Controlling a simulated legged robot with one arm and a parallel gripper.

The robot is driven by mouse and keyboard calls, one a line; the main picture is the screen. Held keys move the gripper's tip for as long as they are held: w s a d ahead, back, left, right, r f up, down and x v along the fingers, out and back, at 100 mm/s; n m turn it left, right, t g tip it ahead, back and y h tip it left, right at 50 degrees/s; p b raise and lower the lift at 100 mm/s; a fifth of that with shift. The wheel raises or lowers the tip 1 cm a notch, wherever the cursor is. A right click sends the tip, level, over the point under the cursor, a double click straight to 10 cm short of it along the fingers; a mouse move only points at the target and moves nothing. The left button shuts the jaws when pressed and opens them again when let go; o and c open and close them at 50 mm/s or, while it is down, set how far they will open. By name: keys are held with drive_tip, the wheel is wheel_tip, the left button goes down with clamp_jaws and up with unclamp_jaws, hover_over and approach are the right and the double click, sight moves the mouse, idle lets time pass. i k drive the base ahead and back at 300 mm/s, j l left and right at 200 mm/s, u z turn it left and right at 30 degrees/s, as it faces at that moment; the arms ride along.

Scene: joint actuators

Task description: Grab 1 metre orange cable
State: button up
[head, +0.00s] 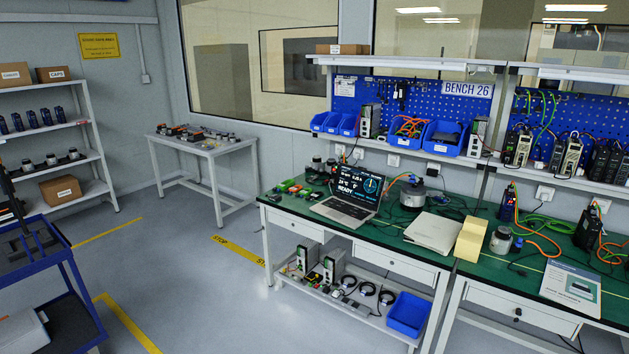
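Orange cables show in several places. A bundle of orange and green cable (410,126) lies in a blue bin (408,141) on the shelf above the bench marked 26. A loose orange cable (541,240) curves over the green top of the right bench. A thin orange cable (399,178) rises behind the laptop. I cannot tell any cable's length or read a length label. My gripper is not in view.
A blue cart (75,262) stands at the left. A small white table (205,148) is by the back wall. The grey floor between is clear.

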sight(292, 190)
drive_tip(key=i+l+u, duration=0.1)
drive_tip(key=i+u, duration=0.35)
drive_tip(key=i, duration=3.15)
